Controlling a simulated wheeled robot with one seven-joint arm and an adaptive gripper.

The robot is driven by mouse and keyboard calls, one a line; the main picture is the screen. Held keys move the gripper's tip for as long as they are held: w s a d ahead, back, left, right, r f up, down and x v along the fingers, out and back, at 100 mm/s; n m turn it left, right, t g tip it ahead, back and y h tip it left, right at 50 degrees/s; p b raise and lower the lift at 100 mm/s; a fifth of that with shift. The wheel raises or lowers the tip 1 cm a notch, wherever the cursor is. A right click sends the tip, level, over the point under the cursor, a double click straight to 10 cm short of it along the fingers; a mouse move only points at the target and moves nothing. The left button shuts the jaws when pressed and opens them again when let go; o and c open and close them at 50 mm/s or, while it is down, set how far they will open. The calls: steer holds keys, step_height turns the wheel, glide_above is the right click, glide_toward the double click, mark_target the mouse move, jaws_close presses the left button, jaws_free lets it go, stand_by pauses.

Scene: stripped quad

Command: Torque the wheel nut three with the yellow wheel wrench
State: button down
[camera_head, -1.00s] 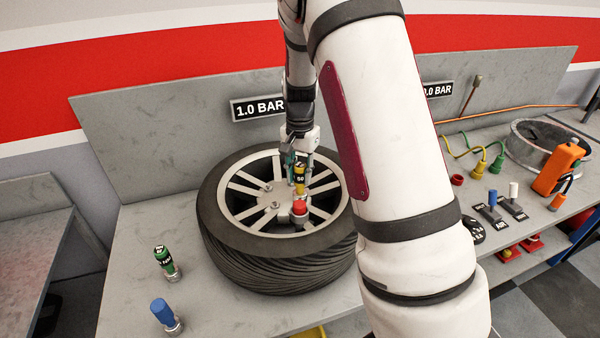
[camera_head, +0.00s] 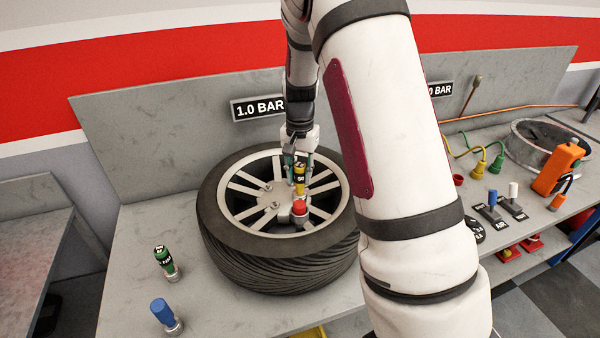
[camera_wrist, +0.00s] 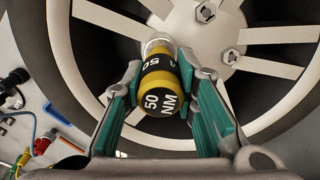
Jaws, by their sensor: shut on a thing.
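The yellow wheel wrench (camera_head: 300,181) with a black band is upright over the wheel's hub. In the wrist view the yellow wrench (camera_wrist: 163,88) shows the marking "50 NM". My gripper (camera_head: 300,170) is shut on it; its green-lined fingers (camera_wrist: 165,110) hold it from both sides. The wheel (camera_head: 240,240) lies flat on the bench. In the wrist view the wrench's silver socket end points at the hub, and whether it sits on a nut is hidden. Other wheel nuts (camera_wrist: 205,13) and (camera_wrist: 230,56) are bare. A red-topped piece (camera_head: 299,208) stands at the hub's near side.
A green wrench (camera_head: 165,261) and a blue wrench (camera_head: 163,311) stand on the bench at the front left. An orange tool (camera_head: 558,167), a grey round tub (camera_head: 520,148) and coloured hoses are at the right.

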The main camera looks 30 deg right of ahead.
steer(key=n, duration=0.5)
steer(key=shift+n, duration=0.3)
steer(key=shift+m, duration=1.2)
steer(key=shift+m, duration=1.1)
steer(key=shift+m, duration=0.9)
steer(key=shift+r, duration=0.15)
